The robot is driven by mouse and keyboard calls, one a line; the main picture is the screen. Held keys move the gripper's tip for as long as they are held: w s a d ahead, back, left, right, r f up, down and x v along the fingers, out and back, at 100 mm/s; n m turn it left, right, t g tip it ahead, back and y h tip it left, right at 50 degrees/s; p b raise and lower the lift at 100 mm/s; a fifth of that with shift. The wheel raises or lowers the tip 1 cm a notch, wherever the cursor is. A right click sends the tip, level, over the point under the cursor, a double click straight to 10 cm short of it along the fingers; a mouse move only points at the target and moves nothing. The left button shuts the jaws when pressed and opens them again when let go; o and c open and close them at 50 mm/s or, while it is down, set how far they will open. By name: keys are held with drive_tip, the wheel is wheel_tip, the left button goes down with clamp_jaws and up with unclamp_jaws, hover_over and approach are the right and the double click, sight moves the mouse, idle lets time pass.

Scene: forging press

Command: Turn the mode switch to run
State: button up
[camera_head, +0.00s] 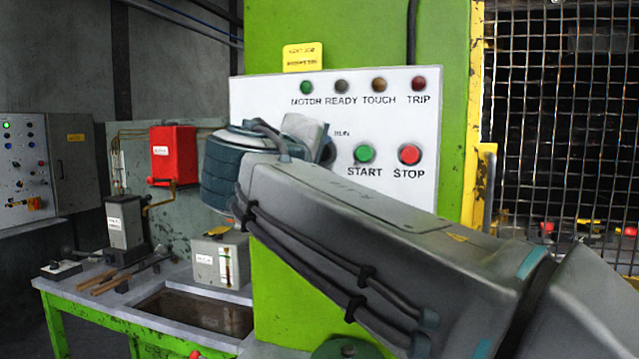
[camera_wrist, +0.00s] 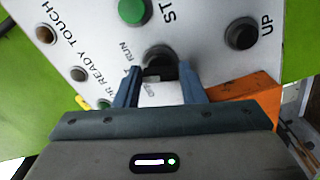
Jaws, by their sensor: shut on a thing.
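The mode switch (camera_wrist: 159,56) is a dark round knob on the white control panel (camera_wrist: 100,30). In the wrist view its front part lies between the two fingertips of my gripper (camera_wrist: 159,72), which are closed on it. The printed word RUN sits just left of the knob in that view, and another label shows partly between the fingers. In the head view my gripper (camera_head: 312,140) reaches the panel left of the START button, and my arm covers most of the switch. Only a dark edge of the switch (camera_head: 329,151) shows. Its exact pointing direction cannot be told.
The green START button (camera_head: 364,153) and red STOP button (camera_head: 409,153) are close to the right of the switch. A black UP button (camera_wrist: 240,33) and an orange block (camera_wrist: 245,112) show in the wrist view. A workbench (camera_head: 95,308) with tools stands left.

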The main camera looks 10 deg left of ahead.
drive_tip(key=m+b, duration=0.2)
drive_tip(key=m, duration=0.1)
drive_tip(key=m+b, duration=0.2)
drive_tip(key=shift+a+f, duration=0.1)
drive_tip(key=shift+f, duration=0.15)
drive_tip(key=shift+m, duration=0.3)
drive_tip(key=o, duration=1)
drive_tip(key=shift+r, duration=0.1)
drive_tip(key=s, duration=0.9)
drive_tip(key=s+a, duration=0.1)
drive_tip(key=s, duration=0.3)
drive_tip(key=shift+s+b, duration=0.35)
drive_tip(key=shift+s, duration=0.05)
